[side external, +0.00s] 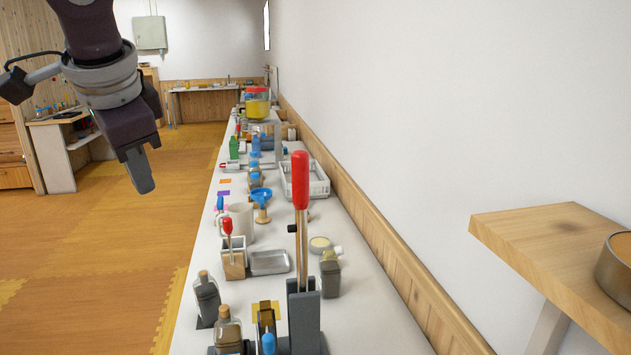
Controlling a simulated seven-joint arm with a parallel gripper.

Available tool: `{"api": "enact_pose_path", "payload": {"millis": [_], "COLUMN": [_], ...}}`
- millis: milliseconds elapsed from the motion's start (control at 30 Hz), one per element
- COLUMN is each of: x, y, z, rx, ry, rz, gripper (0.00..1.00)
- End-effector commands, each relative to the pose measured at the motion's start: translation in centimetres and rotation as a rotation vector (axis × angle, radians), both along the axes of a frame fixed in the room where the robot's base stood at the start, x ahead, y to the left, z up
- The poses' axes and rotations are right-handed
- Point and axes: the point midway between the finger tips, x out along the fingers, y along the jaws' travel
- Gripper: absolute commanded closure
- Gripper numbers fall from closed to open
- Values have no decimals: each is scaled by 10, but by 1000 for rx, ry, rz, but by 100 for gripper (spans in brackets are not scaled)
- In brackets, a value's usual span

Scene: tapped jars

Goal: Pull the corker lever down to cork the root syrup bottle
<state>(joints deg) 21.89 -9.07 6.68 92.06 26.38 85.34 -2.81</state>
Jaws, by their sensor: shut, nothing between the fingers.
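The corker has an upright lever with a red handle (301,180) on thin rods above a dark grey base (303,320) at the front of the bench. The lever stands up. A corked glass bottle with dark contents (229,331) stands left of the base. Another corked dark bottle (206,300) stands further left, and a squarish dark bottle (330,273) stands right of the lever. No label is readable, so I cannot tell which is the root syrup. My gripper (145,188) is shut and empty, hanging at upper left, apart from the lever and everything on the bench.
The long white bench (370,320) runs along the wall. It carries a metal tray (269,262), a wooden box with a red-handled tool (233,262), a white mug (241,222) and a white crate (305,180). A wooden shelf (550,245) juts in at right.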

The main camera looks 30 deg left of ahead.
Motion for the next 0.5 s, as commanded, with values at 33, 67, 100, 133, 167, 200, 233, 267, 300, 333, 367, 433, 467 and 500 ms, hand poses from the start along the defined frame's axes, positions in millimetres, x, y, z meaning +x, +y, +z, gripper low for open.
{"api": "enact_pose_path", "payload": {"millis": [33, 67, 100, 133, 167, 200, 233, 267, 300, 333, 367, 433, 467, 500], "x": [30, 49, 74, 92, 109, 127, 139, 148, 157, 162, 164, 166, 165, 163], "y": [-8, -13, -23, -34, -48, -69, -86, -105, -129, -146, -163, -198, -210, -224], "z": [-4, -5, -7, -8, -8, -8, -8, -8, -7, -6, -6, -6, -5, -6], "rx": [108, 186, 299, 388, 478, 593, 674, 750, 840, 900, 951, 1048, 1081, 1115], "ry": [27, 33, 35, 26, 11, -18, -47, -80, -127, -163, -199, -278, -308, -340], "rz": [-33, -49, -70, -89, -106, -128, -144, -158, -177, -189, -199, -220, -227, -233], "gripper": [100, 100, 100, 100, 100, 100, 100, 100, 100, 100, 100, 100, 100, 100]}}
